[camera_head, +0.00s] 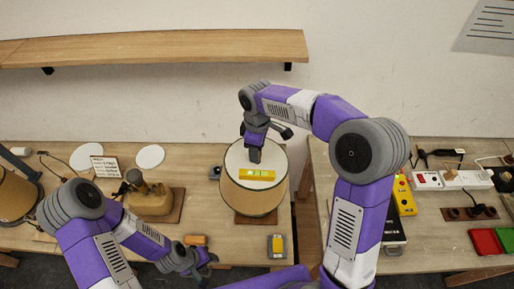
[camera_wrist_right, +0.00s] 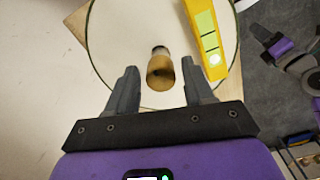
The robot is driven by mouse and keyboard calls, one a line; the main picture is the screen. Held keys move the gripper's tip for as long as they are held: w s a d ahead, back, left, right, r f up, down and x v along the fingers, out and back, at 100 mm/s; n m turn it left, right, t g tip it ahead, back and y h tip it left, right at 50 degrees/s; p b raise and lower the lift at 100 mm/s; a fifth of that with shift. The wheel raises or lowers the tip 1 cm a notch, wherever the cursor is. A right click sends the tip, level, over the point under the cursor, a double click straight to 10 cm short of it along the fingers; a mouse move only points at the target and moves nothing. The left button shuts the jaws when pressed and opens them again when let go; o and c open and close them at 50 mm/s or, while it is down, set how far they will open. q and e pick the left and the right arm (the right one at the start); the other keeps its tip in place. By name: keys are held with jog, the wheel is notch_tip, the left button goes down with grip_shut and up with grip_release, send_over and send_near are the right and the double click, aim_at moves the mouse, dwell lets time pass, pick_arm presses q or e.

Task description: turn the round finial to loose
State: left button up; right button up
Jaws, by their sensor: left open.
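The lampshade (camera_head: 251,200) stands on the bench with a pale round top. The round finial (camera_wrist_right: 160,72) is a small brass-brown knob above the middle of that top in the right wrist view. My right gripper (camera_head: 254,158) is over the shade top and hides the finial in the head view. In the right wrist view its two fingers (camera_wrist_right: 159,78) are apart, one on each side of the finial, with gaps between. My left gripper (camera_head: 206,262) is open and empty, low near the bench's front edge.
A yellow spirit level (camera_head: 257,175) lies on the shade top beside the finial. A brown lamp base (camera_head: 150,201) stands left of the shade. A power strip (camera_head: 455,180) and red and green blocks (camera_head: 486,241) are on the right bench. A wooden shelf (camera_head: 150,47) hangs above.

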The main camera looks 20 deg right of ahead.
jog(key=shift+o, duration=0.2)
notch_tip(320, 180, up, 8)
jog(key=shift+f, duration=0.2)
dwell(0.3)
jog(key=shift+f, duration=0.1)
dwell(0.3)
